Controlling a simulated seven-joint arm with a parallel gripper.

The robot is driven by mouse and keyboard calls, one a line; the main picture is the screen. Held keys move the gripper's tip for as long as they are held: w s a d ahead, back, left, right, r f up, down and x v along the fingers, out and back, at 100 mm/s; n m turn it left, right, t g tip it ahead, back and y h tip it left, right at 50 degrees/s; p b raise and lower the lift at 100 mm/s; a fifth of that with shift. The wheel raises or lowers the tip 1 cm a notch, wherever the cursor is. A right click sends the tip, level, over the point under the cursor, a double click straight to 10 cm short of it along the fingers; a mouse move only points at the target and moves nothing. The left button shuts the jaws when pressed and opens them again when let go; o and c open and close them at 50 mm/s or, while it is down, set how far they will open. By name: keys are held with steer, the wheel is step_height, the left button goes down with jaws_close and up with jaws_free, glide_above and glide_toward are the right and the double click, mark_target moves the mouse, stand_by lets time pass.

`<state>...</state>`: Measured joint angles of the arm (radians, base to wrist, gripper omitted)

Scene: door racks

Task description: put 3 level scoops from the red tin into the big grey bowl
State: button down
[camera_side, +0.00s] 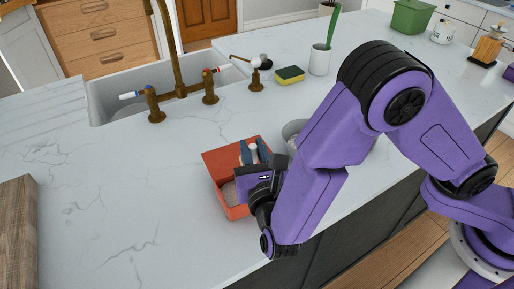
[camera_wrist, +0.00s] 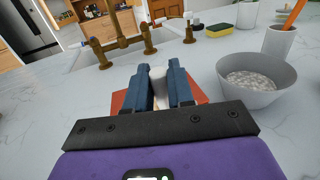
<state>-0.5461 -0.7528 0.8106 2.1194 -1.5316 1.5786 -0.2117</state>
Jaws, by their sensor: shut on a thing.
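The red tin (camera_side: 217,165) is an open, box-shaped container on the counter, with pale contents visible inside. My gripper (camera_side: 254,152) is over the tin, its two blue fingers shut on a white handle (camera_wrist: 158,86), which looks like a scoop's. The scoop's lower end is hidden, so I cannot tell how full it is. The tin's rim also shows behind the fingers in the wrist view (camera_wrist: 118,102). A grey bowl (camera_wrist: 248,96) with pale, grainy contents stands to the right; in the side view my arm partly hides a grey bowl (camera_side: 290,131).
The sink (camera_side: 105,101) with its brass tap (camera_side: 177,60) lies behind the tin. A yellow-green sponge (camera_side: 290,74) and a white cup (camera_side: 320,60) stand at the back. A wooden board (camera_side: 18,230) is at the left. The counter left of the tin is clear.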

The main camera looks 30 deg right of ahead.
steer(key=shift+a, duration=0.5)
steer(key=shift+r, duration=2.95)
steer(key=shift+d, duration=0.7)
steer(key=shift+a, duration=0.1)
